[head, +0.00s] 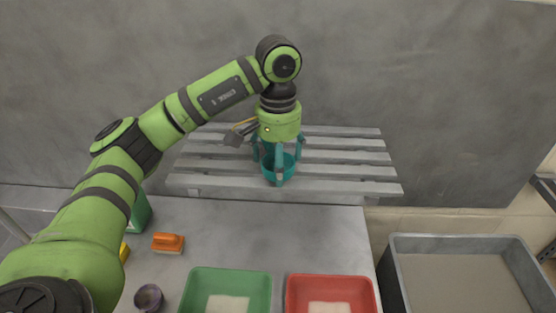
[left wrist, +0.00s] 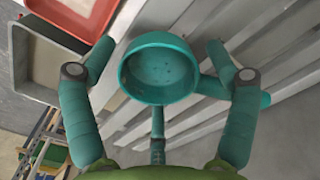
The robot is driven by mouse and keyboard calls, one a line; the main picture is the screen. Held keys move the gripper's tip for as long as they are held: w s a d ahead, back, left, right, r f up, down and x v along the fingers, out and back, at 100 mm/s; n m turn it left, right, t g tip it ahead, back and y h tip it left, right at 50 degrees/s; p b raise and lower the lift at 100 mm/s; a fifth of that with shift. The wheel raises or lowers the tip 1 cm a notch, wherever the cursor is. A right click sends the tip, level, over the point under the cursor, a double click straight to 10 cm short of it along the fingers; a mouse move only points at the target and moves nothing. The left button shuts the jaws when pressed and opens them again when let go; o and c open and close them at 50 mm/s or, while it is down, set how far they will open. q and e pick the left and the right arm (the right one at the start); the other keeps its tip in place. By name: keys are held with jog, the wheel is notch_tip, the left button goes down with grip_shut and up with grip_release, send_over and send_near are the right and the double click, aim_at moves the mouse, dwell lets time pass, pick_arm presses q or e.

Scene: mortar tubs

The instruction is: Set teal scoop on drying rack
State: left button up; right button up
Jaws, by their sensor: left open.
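The teal scoop (head: 269,161) is at the slatted grey drying rack (head: 345,185), below my left gripper in the head view. In the left wrist view the scoop's round cup (left wrist: 159,68) opens toward the camera, with rack slats (left wrist: 205,125) behind it. Its handle runs right, passing behind the right-hand finger. My left gripper (head: 279,168) points down over the rack with its fingers spread around the cup. In the left wrist view the fingers (left wrist: 158,62) look apart from the cup. Whether the scoop's underside touches the slats is hidden. My right gripper is not in view.
A green tub (head: 265,290) and a red tub (head: 365,293) stand at the bench front. An orange brush (head: 168,242), a purple cup (head: 148,298) and a green container (head: 140,213) are left. A grey trough (head: 400,275) stands right. The rack's right part is clear.

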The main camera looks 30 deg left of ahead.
pick_arm(q)
notch_tip(320, 180, up, 12)
jog(key=shift+r, duration=0.2)
dwell(0.4)
dwell(0.4)
